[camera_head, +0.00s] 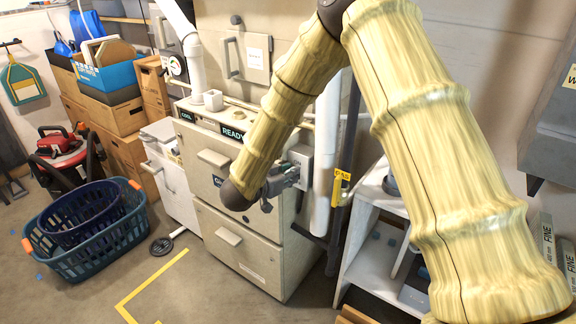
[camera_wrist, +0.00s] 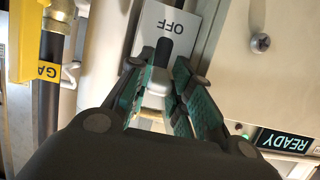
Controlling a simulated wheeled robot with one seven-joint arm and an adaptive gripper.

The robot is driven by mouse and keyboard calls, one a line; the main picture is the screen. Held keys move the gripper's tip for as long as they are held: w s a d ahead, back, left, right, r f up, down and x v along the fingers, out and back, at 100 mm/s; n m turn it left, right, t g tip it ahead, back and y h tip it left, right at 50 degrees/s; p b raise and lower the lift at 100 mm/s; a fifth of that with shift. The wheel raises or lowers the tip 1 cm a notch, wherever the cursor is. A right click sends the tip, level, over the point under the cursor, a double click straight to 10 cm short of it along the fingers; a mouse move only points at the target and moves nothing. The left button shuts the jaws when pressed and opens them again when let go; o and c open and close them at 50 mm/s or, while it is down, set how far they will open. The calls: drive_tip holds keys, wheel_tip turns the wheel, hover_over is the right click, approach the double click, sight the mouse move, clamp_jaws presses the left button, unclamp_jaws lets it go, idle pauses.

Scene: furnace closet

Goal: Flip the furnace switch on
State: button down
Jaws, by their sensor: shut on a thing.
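The furnace (camera_head: 237,250) is a beige cabinet in the middle of the head view. The furnace switch (camera_wrist: 163,50) is a dark lever on a light plate (camera_wrist: 186,18) marked OFF, which reads upside down in the wrist view. In the head view its grey box (camera_head: 302,158) sits on the furnace's right side, partly behind my gripper (camera_head: 283,180). In the wrist view my gripper (camera_wrist: 164,72) has its green-padded fingers closed in on the lever, one on each side.
A READY display (camera_head: 232,132) is on the furnace's upper front. A white pipe (camera_head: 326,150) and a yellow GAS tag (camera_head: 341,187) are close right of the switch. A white shelf (camera_head: 372,250) stands at right. Blue baskets (camera_head: 95,240) lie on the floor at left.

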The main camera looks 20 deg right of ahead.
drive_tip(key=shift+d+r+g+y+p, duration=0.1)
drive_tip(key=shift+r+g+y+p, duration=0.7)
drive_tip(key=shift+p, duration=1.4)
drive_tip(key=shift+w+y+p, duration=0.1)
drive_tip(key=shift+y+p, duration=0.4)
drive_tip(key=shift+p, duration=0.65)
drive_tip(key=shift+d+f+g+y+p, duration=0.1)
drive_tip(key=shift+g+y+p, duration=0.2)
drive_tip(key=shift+g+p, duration=0.25)
drive_tip(key=c, duration=1.6)
unclamp_jaws()
drive_tip(key=shift+o, duration=0.2)
drive_tip(key=v, duration=1.2)
drive_tip(key=shift+f, duration=0.1)
